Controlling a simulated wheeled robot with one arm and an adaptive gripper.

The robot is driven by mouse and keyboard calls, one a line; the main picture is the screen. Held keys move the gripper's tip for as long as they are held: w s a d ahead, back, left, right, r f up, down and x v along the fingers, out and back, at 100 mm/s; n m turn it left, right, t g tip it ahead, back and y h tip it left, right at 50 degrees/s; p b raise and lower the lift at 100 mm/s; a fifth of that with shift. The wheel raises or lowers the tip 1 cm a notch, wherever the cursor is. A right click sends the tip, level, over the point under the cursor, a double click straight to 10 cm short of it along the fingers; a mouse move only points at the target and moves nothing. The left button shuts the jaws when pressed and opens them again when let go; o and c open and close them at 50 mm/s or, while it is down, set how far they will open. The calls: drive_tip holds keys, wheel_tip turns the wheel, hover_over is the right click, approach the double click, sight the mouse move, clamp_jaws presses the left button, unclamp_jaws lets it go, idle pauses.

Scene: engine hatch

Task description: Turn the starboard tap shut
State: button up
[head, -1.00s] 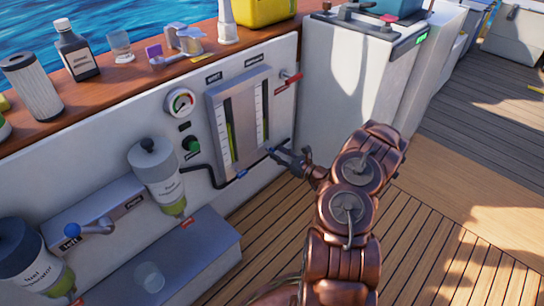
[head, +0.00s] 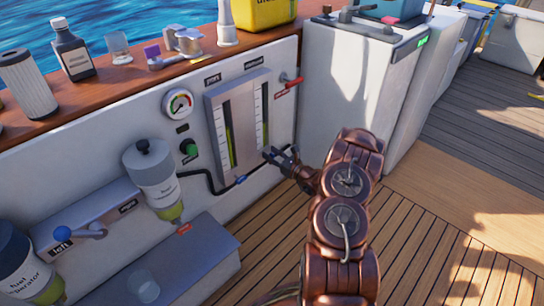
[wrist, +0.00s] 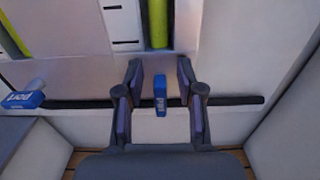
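The starboard tap's small blue handle (wrist: 160,88) shows in the wrist view. It is upright, below the right-hand yellow-green tube, with small lettering I cannot read for sure. My gripper (wrist: 160,97) is open, one finger on each side of the handle, with a visible gap on both sides. In the head view my gripper (head: 277,157) is at the lower right of the gauge panel (head: 238,125) and mostly hides this tap. The other tap's blue handle, marked port (wrist: 22,99), is at the left of the wrist view; it also shows in the head view (head: 240,180).
A dark hose (wrist: 85,103) runs along the wall behind the fingers. A white cabinet (head: 355,95) stands just right of my gripper. A red lever (head: 291,82) sits above it. A filter bowl (head: 154,180) and a grey step (head: 185,260) are at left. The deck (head: 440,230) at right is clear.

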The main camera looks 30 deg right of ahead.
clamp_jaws()
idle(0.3)
drive_tip(key=shift+m, duration=0.3)
drive_tip(key=shift+d+m, duration=0.25)
drive_tip(key=shift+m, duration=1.05)
drive_tip(key=m, duration=0.2)
drive_tip(key=m+b, duration=0.1)
drive_tip(key=m, duration=0.1)
drive_tip(key=m+b, duration=0.1)
drive_tip(key=m, duration=0.1)
drive_tip(key=shift+w+d+f, duration=0.15)
drive_tip(key=shift+d+f, duration=0.25)
drive_tip(key=shift+d+f+m+b, duration=0.1)
drive_tip(key=shift+f+m+b, duration=0.2)
drive_tip(key=shift+m, duration=1.15)
drive_tip(key=shift+d+f+m+b, duration=0.1)
drive_tip(key=shift+m+b, duration=0.35)
drive_tip(key=shift+m, duration=0.95)
drive_tip(key=shift+d+f+m+b, duration=0.15)
drive_tip(key=shift+m+b, duration=0.2)
drive_tip(key=shift+m, duration=1.1)
